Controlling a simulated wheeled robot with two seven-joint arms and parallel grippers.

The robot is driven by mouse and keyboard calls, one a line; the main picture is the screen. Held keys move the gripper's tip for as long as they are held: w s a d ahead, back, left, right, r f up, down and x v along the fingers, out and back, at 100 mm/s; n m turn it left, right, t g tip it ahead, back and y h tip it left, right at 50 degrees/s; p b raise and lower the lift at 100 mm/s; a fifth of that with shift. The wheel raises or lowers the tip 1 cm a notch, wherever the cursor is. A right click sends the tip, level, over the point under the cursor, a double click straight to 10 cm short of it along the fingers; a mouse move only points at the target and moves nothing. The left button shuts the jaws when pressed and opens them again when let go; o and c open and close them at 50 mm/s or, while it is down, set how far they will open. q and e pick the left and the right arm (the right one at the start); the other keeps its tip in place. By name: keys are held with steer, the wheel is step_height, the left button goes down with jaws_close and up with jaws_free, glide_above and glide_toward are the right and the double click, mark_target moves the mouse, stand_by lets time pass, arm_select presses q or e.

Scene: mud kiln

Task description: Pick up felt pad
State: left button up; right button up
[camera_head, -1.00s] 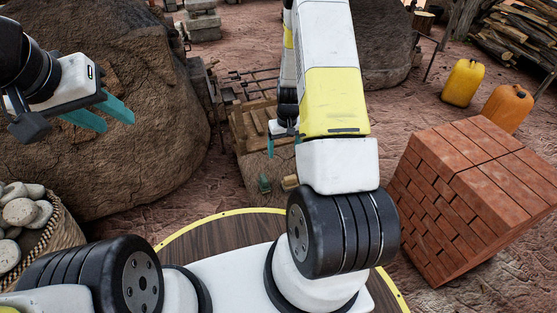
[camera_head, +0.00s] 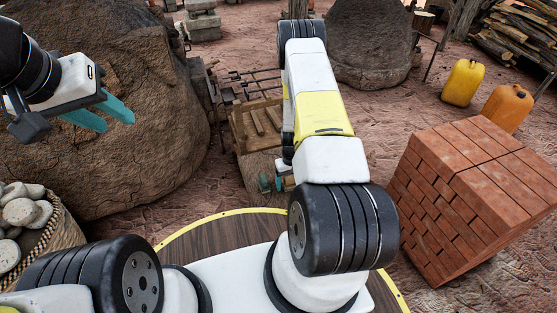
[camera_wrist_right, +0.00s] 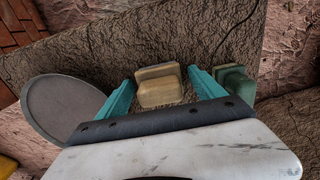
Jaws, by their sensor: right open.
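In the right wrist view a beige, layered block (camera_wrist_right: 158,86) sits on a dark rough surface (camera_wrist_right: 100,50). A green block (camera_wrist_right: 236,84) of similar shape sits to its right; it also shows in the head view (camera_head: 264,184). A round, flat grey disc (camera_wrist_right: 62,108) lies at the left. I cannot tell for certain which one is the felt pad. My right gripper (camera_wrist_right: 161,78) is open, with its teal fingers on either side of the beige block and no clear contact. In the head view my arm mostly hides it. My left gripper (camera_head: 119,122) is open and empty, raised before a boulder.
A large boulder (camera_head: 120,150) stands at the left, above a basket (camera_head: 62,240) of pale stones. A red brick stack (camera_head: 440,220) stands at the right, with yellow (camera_head: 463,82) and orange (camera_head: 508,107) jerrycans behind. A wooden tray (camera_head: 258,122) lies beyond my right gripper.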

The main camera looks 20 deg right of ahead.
mark_target(290, 177)
steer(key=c, duration=1.4)
steer(key=shift+w+r, duration=0.1)
steer(key=shift+r, duration=0.55)
step_height(290, 177, up, 2)
steer(key=shift+r, duration=0.1)
steer(key=s+a, duration=0.3)
steer(key=s, duration=0.4)
steer(key=s+a+r, duration=0.1)
steer(key=s+a, duration=0.3)
steer(key=s, duration=0.3)
steer(key=shift+s+r, duration=0.2)
steer(key=shift+s, duration=0.05)
steer(key=o, duration=0.8)
steer(key=c, duration=0.6)
